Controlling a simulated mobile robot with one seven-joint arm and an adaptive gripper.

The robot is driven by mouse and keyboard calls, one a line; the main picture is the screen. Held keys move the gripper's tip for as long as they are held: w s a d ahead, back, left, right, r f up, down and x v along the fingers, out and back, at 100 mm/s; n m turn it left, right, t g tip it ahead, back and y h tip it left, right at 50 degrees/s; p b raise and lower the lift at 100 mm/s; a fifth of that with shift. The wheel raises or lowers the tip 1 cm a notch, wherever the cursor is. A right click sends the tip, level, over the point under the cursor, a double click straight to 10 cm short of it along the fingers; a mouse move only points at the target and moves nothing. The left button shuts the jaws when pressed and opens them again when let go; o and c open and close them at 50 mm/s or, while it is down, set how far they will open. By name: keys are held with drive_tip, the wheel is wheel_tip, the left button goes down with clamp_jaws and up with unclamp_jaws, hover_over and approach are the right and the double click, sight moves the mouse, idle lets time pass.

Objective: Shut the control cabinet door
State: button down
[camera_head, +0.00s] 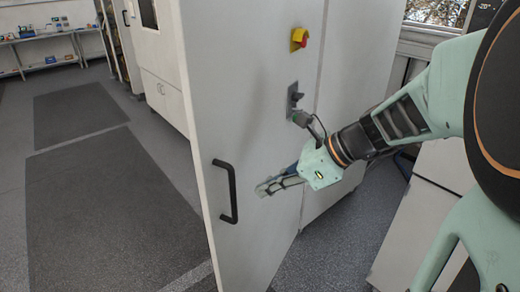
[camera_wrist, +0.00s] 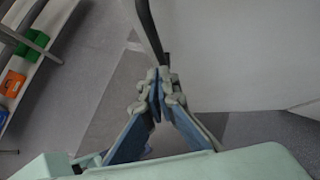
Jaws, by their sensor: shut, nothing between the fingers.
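The control cabinet door (camera_head: 250,110) is a tall pale grey panel in the head view. A black bar handle (camera_head: 232,192) stands upright near its left edge. The door's left edge comes toward me; the frames do not clearly show how wide any gap behind it is. My gripper (camera_head: 262,189) is shut and empty, close to the door face just right of the handle. In the wrist view the closed fingertips (camera_wrist: 159,84) point at the lower end of the dark handle (camera_wrist: 152,32). I cannot tell whether they touch it.
A red and yellow rotary switch (camera_head: 299,38) and a dark latch (camera_head: 294,98) are on the panel's right part. A white drawer unit (camera_head: 425,215) stands at the right. Shelving (camera_head: 45,42) is at the back left. The grey floor (camera_head: 110,215) left of the door is clear.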

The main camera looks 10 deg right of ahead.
sight(235, 192)
drive_tip(key=shift+w+a+f+b, duration=0.1)
drive_tip(key=shift+w+a, duration=0.2)
drive_tip(key=shift+a, duration=0.4)
drive_tip(key=shift+w+a+f+b, duration=0.1)
drive_tip(key=shift+w+a, duration=0.2)
drive_tip(key=shift+a, duration=0.4)
drive_tip(key=shift+w+a+f+b, duration=0.1)
drive_tip(key=shift+w+a, duration=0.2)
drive_tip(key=shift+a, duration=0.4)
drive_tip(key=shift+a, duration=0.15)
